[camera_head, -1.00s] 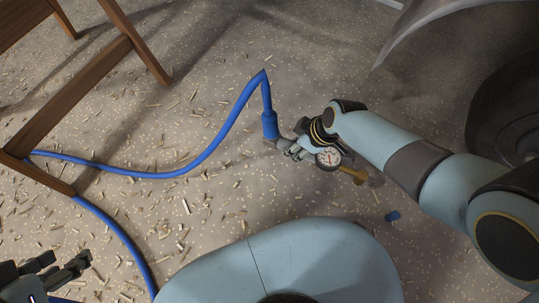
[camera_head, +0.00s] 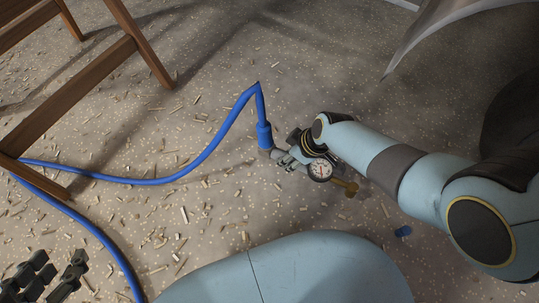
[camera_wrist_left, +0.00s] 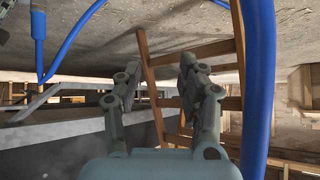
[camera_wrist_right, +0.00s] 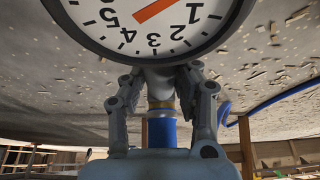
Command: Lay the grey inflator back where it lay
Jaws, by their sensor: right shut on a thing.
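The grey inflator (camera_head: 280,154) has a round white dial gauge (camera_head: 320,170) with a red needle and a brass end (camera_head: 347,187). A blue hose (camera_head: 264,133) joins its other end. My right gripper (camera_head: 300,152) is shut on the inflator's grey body, over the floor. In the right wrist view the gauge (camera_wrist_right: 150,18) fills the top, and the fingers (camera_wrist_right: 161,78) close on the grey part beside it. Its height above the floor is hard to tell. My left gripper (camera_head: 50,272) is open and empty at the lower left; its spread fingers show in the left wrist view (camera_wrist_left: 160,72).
A wooden frame (camera_head: 75,95) stands at the upper left, with the hose running past its foot. A dark wheel (camera_head: 510,125) is at the right edge. The chip-strewn floor (camera_head: 225,205) is otherwise open.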

